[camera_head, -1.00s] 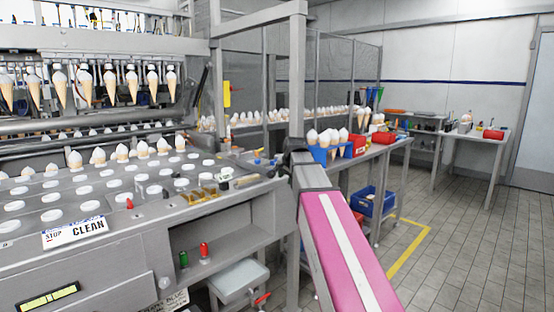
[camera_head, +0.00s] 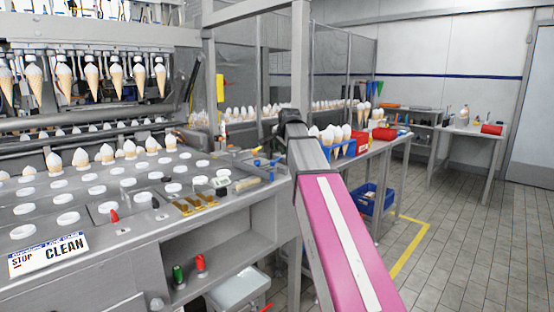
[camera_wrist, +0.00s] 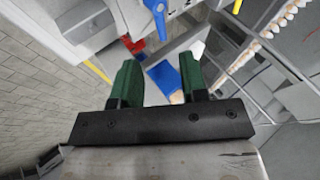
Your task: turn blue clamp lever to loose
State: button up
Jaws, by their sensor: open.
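The blue clamp lever (camera_wrist: 158,14) shows at the top of the wrist view, cut by the frame edge, on a grey metal part. A small blue piece (camera_head: 266,162) at the right end of the machine top in the head view may be the same lever; it is too small to tell. My gripper (camera_wrist: 160,62) shows two green fingers, spread apart with nothing between them. The lever lies beyond the fingertips, apart from them. My gripper is not seen in the head view.
A grey machine top with several white round caps and a CLEAN sign (camera_head: 50,254) fills the left. A blue bin (camera_head: 371,199) sits under the table. Tiled floor (camera_head: 470,240) is clear at right.

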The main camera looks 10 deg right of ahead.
aim_at(277, 160)
jog(key=x, duration=0.8)
jog(key=shift+w+f, duration=0.3)
grip_shut()
